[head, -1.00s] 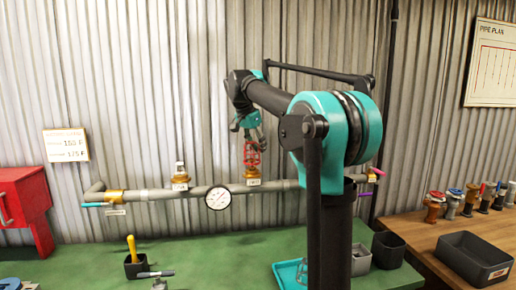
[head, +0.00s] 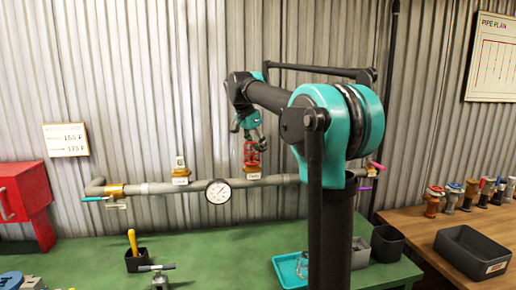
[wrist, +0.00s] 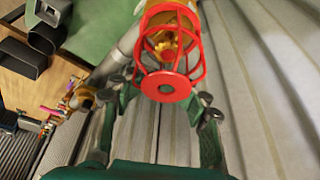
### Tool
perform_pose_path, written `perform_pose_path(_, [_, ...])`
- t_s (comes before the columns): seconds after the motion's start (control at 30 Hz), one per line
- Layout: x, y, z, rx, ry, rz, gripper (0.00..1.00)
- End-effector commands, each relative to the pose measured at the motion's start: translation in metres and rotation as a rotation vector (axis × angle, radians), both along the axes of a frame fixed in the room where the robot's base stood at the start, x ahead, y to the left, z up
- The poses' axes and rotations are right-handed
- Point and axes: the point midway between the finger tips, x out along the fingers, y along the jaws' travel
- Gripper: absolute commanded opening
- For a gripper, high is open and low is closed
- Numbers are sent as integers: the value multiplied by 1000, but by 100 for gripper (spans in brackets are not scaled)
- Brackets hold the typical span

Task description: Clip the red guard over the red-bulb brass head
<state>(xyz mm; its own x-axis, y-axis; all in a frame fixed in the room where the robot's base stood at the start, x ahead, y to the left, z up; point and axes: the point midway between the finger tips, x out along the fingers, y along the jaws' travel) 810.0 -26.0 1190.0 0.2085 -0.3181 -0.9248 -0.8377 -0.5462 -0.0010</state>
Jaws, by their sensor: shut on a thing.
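The red wire guard (head: 251,153) sits at the brass sprinkler head (head: 253,171) on the grey pipe, right of the gauge. In the wrist view the red guard (wrist: 168,85) shows its round end disc and bars around the brass head (wrist: 165,42), with a red spot inside. My gripper (head: 250,127) is above the pipe, shut on the guard's upper end. In the wrist view its fingers (wrist: 166,100) flank the disc. I cannot tell whether the guard is clipped. Another brass head (head: 180,171) with a pale top stands left of the gauge.
A round gauge (head: 218,191) hangs on the pipe between the heads. Valves with teal and magenta handles sit at the pipe ends. Below are a green bench (head: 220,255), a teal tray (head: 289,270) and dark cups. A wooden table at right holds several heads and a dark bin (head: 472,254).

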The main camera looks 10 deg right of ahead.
Motion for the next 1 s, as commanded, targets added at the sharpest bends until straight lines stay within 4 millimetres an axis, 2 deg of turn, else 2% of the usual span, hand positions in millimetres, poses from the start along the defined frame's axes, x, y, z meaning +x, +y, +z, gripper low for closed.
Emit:
perform_pose_path(0.77, [0,0,-18,0,0,0,10])
perform_pose_path(0.8, [0,0,-17,0,0,0,43])
perform_pose_path(1.0, [0,0,-17,0,0,0,68])
